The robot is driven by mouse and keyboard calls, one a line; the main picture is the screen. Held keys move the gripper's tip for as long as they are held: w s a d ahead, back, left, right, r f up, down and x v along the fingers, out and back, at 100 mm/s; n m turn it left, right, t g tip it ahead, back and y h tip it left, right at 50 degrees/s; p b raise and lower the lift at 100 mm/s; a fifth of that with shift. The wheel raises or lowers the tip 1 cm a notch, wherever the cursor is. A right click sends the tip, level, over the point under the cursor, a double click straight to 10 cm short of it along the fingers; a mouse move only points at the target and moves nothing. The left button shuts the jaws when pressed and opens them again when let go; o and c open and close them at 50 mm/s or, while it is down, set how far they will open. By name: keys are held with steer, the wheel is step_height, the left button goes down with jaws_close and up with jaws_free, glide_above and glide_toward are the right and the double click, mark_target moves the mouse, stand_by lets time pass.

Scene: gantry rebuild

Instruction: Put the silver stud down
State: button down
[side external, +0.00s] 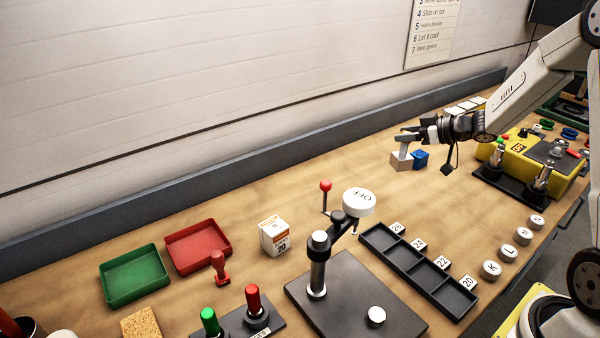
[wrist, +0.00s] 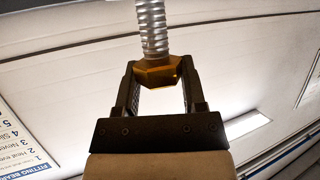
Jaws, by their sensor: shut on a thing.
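In the wrist view, my gripper (wrist: 158,78) is shut on the brass-coloured hex end of the silver stud (wrist: 153,28). The stud's ribbed silver shaft runs from the hex to the top edge of the picture, where its far end is cut off. In the side view, my gripper (side external: 404,143) is over the back right part of the bench, close to a grey-beige block (side external: 401,162) and a blue block (side external: 420,159). The stud is too small there to make out clearly, and I cannot tell whether it touches anything.
A black tray with numbered compartments (side external: 408,268) lies at centre right, beside a press with a red-knobbed lever (side external: 326,186). A yellow machine (side external: 528,160) stands at right. Round lettered pieces (side external: 491,270) line the front edge. Bare bench lies left of the blocks.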

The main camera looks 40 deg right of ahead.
steer(key=w+d+f, duration=0.1)
steer(key=w+f, duration=0.4)
steer(key=shift+d+f, duration=0.25)
steer(key=shift+d, duration=0.05)
steer(key=shift+w+f, duration=0.1)
steer(key=shift+w, duration=0.05)
steer(key=shift+w+f, duration=0.2)
steer(key=shift+f, duration=1.55)
steer(key=shift+f, duration=0.15)
steer(key=shift+c, duration=0.8)
jaws_free()
